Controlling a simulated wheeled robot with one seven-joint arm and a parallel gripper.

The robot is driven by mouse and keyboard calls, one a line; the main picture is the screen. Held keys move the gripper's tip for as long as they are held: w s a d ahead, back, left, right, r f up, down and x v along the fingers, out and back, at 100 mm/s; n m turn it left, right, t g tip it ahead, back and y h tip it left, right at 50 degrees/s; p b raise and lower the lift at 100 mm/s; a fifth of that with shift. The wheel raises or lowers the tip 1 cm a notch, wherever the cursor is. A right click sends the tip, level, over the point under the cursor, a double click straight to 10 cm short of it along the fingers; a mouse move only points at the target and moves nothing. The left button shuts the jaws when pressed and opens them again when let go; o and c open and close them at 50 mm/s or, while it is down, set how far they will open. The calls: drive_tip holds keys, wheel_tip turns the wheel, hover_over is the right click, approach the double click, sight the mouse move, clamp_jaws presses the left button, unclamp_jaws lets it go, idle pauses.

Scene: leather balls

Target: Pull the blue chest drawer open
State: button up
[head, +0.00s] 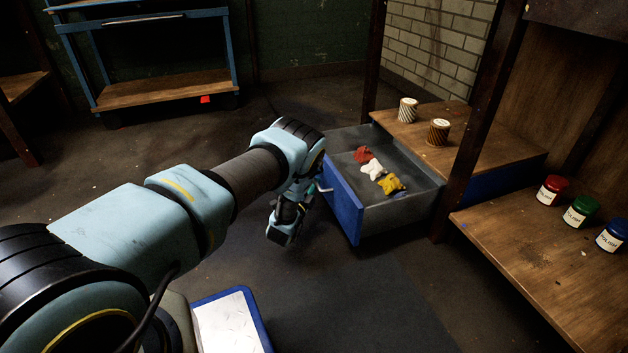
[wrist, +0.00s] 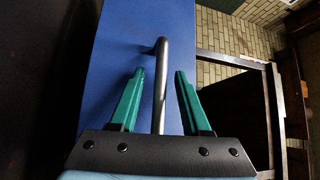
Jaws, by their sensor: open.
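The blue chest drawer (head: 343,203) stands pulled out from the low wooden chest, its inside open to view in the head view. A red, a white and a yellow crumpled cloth-like piece (head: 390,184) lie in it. In the wrist view the blue drawer front (wrist: 115,70) fills the middle, with a grey bar handle (wrist: 160,85) on it. My gripper (wrist: 159,72) is open, its green fingers on either side of the handle, with gaps visible on both sides. In the head view my wrist hides most of the gripper beside the drawer front.
Two striped spools (head: 438,132) stand on the chest top (head: 480,135). Red, green and blue-lidded jars (head: 578,211) stand on a wooden shelf (head: 530,260) at right. A dark post is beside the drawer. A blue-edged tray (head: 230,325) is at the bottom. Floor before the drawer is clear.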

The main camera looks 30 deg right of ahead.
drive_tip(key=p+v, duration=0.4)
drive_tip(key=v, duration=0.7)
drive_tip(key=shift+w, duration=0.1)
drive_tip(key=w+a+r+n+t+y+p, duration=0.1)
drive_tip(key=w+a+r+n+y, duration=0.25)
drive_tip(key=w+r, duration=0.3)
drive_tip(key=w+a+r+n+y+p, duration=0.2)
drive_tip(key=w+r+n+y, duration=0.25)
drive_tip(key=w, duration=0.25)
drive_tip(key=a+r+n+g+y+p, duration=0.2)
drive_tip(key=a+r+n+g+y, duration=0.25)
drive_tip(key=a+r+n, duration=0.8)
drive_tip(key=s+a+r+n+g+y+p, duration=0.1)
drive_tip(key=s+a+r+n+g, duration=0.1)
drive_tip(key=s+a+r, duration=0.55)
drive_tip(key=s+a+r+n+g+y+p, duration=0.1)
drive_tip(key=s+a+r+g, duration=0.3)
drive_tip(key=s, duration=0.6)
drive_tip(key=s+a+r+n+g+y+p, duration=0.1)
drive_tip(key=s+a+r+n, duration=0.1)
drive_tip(key=s+a+r, duration=0.55)
wheel_tip(320, 180, up, 38)
drive_tip(key=s+p, duration=0.2)
drive_tip(key=p, duration=3.6)
drive_tip(key=shift+s+d+r, duration=0.15)
drive_tip(key=shift+s+d, duration=0.2)
drive_tip(key=shift+d, duration=0.1)
